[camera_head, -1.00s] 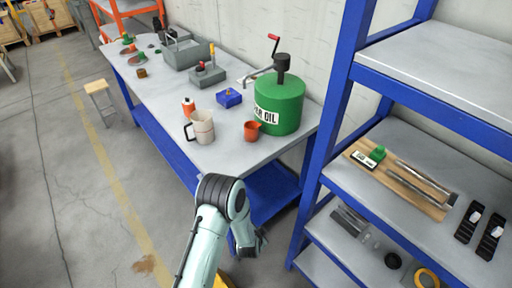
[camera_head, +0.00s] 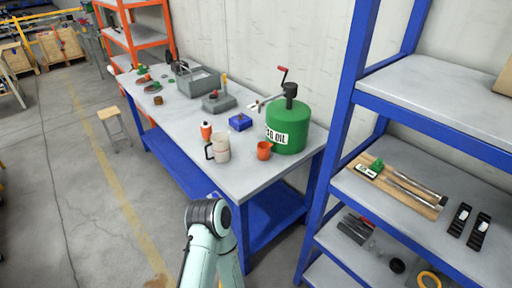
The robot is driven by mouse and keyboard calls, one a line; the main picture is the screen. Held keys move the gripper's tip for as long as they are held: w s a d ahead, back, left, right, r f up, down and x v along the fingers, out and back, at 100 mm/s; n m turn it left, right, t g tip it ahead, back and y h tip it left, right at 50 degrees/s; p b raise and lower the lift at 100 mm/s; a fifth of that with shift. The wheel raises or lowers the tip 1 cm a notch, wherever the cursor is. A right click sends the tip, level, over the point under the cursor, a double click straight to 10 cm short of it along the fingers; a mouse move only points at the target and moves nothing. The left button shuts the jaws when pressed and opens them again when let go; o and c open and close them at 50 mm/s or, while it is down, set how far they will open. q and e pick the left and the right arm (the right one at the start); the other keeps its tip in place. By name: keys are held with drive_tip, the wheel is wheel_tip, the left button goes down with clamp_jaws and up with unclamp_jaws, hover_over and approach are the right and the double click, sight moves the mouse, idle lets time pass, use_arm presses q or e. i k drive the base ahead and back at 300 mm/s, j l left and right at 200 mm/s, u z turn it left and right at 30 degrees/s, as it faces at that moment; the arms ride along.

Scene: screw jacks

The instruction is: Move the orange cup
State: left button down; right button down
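The orange cup (camera_head: 264,150) stands upright on the grey workbench top (camera_head: 237,181), near its right end. It is just left of and in front of the green oil drum (camera_head: 286,128). A white measuring jug (camera_head: 219,148) stands to the cup's left, with a gap between them. One of my arms comes up from the bottom of the view, in front of the bench and below the cup, touching nothing on the bench. Neither gripper shows in the view.
A grey toolbox (camera_head: 198,80) is farther back. A blue shelf rack (camera_head: 345,120) rises right of the bench. The bench's front corner is bare.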

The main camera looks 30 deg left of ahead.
sight(263, 147)
drive_tip(key=k+z, duration=0.3)
drive_tip(key=k+l+z, duration=0.3)
drive_tip(key=k, duration=0.15)
drive_tip(key=j+z, duration=0.1)
drive_tip(key=z, duration=1.65)
drive_tip(key=k+j+z, duration=0.55)
drive_tip(key=k+j, duration=0.7)
drive_tip(key=k, duration=0.15)
drive_tip(key=k+j, duration=1.4)
drive_tip(key=k, duration=0.25)
